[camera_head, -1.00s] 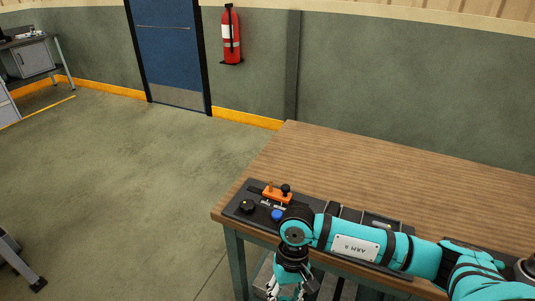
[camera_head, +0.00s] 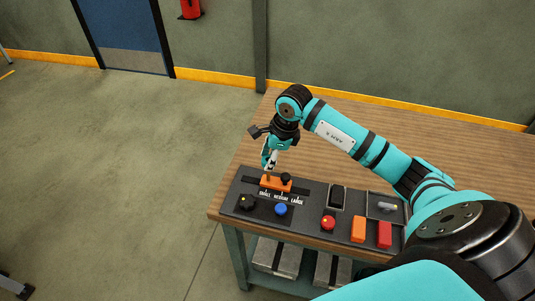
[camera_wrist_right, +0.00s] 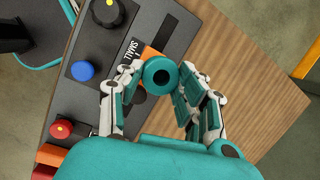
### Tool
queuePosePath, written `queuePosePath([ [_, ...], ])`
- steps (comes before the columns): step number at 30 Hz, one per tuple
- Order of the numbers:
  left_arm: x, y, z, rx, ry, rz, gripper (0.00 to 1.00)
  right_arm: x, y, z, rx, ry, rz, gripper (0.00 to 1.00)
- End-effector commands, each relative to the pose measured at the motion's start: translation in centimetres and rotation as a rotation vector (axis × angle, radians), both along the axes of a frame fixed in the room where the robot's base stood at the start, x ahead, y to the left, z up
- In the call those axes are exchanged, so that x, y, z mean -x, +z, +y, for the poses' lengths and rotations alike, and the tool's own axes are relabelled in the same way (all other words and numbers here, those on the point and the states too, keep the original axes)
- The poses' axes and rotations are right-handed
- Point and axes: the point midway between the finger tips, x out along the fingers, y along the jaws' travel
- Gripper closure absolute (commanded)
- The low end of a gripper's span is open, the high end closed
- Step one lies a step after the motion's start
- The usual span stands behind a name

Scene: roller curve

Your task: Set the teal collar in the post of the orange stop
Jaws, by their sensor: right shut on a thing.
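The orange stop (camera_head: 275,184) sits in a slot at the far left of the dark panel, with a short post at its left end and a black knob at its right. My right gripper (camera_head: 268,164) points down just above the post end of the stop. In the wrist view the right gripper (camera_wrist_right: 158,92) is shut on the teal collar (camera_wrist_right: 160,64), a round ring with a dark hole. The collar covers part of the orange stop (camera_wrist_right: 149,52) there. I cannot tell whether collar and post touch. My left gripper is not in view.
The panel (camera_head: 315,205) also bears a black knob (camera_head: 246,202), a blue button (camera_head: 281,209), a red knob (camera_head: 328,223), orange (camera_head: 358,230) and red (camera_head: 385,234) blocks. The wooden table (camera_head: 340,150) behind is clear. Metal boxes (camera_head: 277,257) lie below.

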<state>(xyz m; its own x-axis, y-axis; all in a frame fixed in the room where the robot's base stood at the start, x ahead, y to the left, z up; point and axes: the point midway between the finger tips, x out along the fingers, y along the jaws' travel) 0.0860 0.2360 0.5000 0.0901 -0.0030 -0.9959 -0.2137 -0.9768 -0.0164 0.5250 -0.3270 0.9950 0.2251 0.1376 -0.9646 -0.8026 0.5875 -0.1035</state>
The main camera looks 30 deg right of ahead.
Motion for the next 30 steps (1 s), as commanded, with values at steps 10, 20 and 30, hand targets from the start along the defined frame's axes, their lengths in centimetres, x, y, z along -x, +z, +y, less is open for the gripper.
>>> queuePosePath([
  [10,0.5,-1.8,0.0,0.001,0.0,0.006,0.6,0.0,-3.2,0.1,-0.001,0.003,0.001,0.86],
  [20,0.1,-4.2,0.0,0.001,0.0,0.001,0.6,0.0,-6.3,0.0,0.0,0.004,0.0,0.86],
  [30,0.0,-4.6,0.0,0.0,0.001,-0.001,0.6,0.0,-6.7,0.0,0.0,0.004,0.0,0.86],
])
